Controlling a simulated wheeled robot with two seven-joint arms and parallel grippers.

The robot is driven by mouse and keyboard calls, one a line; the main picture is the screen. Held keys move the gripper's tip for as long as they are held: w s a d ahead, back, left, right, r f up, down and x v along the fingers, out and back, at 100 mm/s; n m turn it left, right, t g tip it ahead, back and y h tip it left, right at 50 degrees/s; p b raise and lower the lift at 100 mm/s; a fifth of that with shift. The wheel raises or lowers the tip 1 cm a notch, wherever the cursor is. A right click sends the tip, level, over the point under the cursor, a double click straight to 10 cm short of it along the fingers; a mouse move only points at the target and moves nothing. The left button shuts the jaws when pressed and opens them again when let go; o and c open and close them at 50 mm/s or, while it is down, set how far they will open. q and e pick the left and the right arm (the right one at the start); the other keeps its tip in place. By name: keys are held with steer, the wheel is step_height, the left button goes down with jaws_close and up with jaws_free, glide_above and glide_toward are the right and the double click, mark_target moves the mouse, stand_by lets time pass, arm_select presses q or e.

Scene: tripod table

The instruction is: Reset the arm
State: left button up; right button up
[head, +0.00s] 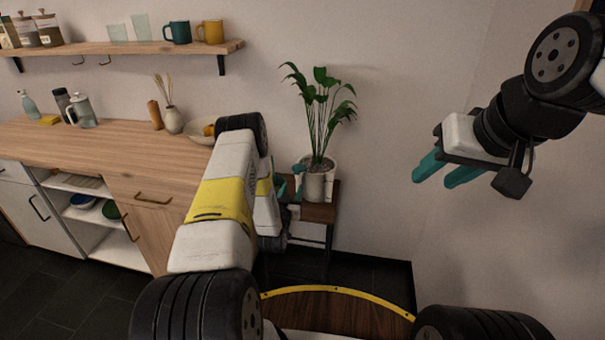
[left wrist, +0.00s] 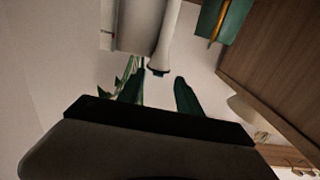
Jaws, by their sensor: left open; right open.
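My left arm (head: 215,200) rises from the bottom centre-left of the head view, bends at the top and folds down. My left gripper (head: 289,187) is partly hidden behind this arm, with teal finger parts showing in front of the plant stand. In the left wrist view, the two dark teal fingers of the left gripper (left wrist: 158,92) stand apart with nothing between them. My right gripper (head: 434,178) is raised at the right of the head view, open and empty, its teal fingers pointing left and down.
A potted plant (head: 318,180) stands on a small wooden stand (head: 320,212) behind the left gripper. A wooden counter (head: 110,150) with a bowl (head: 198,135) is at left. A shelf (head: 120,48) holds mugs and jars. A round, yellow-rimmed wooden top (head: 335,310) is at the bottom.

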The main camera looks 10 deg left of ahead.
arm_select(q)
steer(key=shift+s, duration=0.55)
steer(key=w+r+g, duration=0.1)
steer(key=w+r, duration=0.1)
steer(key=r, duration=0.6)
steer(key=w+r+g, duration=0.2)
steer(key=w+r, duration=0.1)
steer(key=r, duration=0.4)
steer(key=s+r+g, duration=0.1)
steer(key=s+r, duration=0.2)
steer(key=r, duration=0.4)
steer(key=s+r+g, duration=0.1)
steer(key=s+r, duration=0.3)
steer(key=r, duration=0.2)
steer(key=s+d+r+g, duration=0.1)
steer(key=s+r+g, duration=0.1)
steer(key=s+r, duration=0.35)
steer(key=s+d+r+g, duration=0.1)
steer(key=s+d+r, duration=0.15)
steer(key=s, duration=0.55)
steer(key=s+d+r+g+h, duration=0.1)
steer(key=s+r+g, duration=0.1)
steer(key=s, duration=2.1)
steer(key=shift+r+g+h, duration=0.3)
steer(key=shift+g, duration=0.6)
